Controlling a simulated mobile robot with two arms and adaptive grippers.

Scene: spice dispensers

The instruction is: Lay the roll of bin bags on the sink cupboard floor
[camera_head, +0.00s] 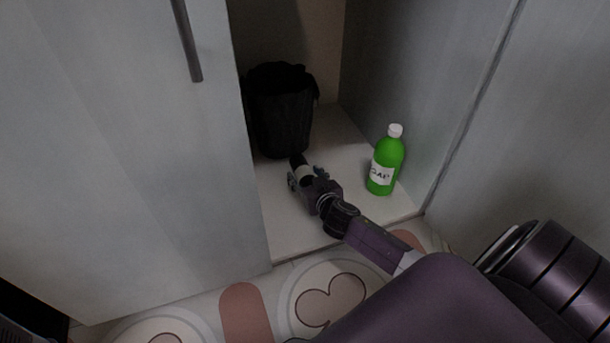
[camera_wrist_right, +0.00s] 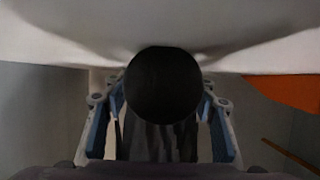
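The roll of bin bags (camera_head: 304,172) is dark with a pale band and is inside the sink cupboard, close to its pale floor (camera_head: 288,229). My right gripper (camera_head: 303,178) is around the roll, in front of the black bin. In the right wrist view, the roll's round black end (camera_wrist_right: 163,85) sits between the two blue-padded fingers (camera_wrist_right: 162,105), which close in on its sides. The pale surface behind it shows dark shading on both sides; whether the roll touches it is unclear. My left gripper is not in view.
A black bin (camera_head: 281,115) with a liner stands at the back left of the cupboard. A green soap bottle (camera_head: 386,165) with a white cap stands upright to the right. A grey door (camera_head: 130,140) with a bar handle (camera_head: 187,40) borders the left.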

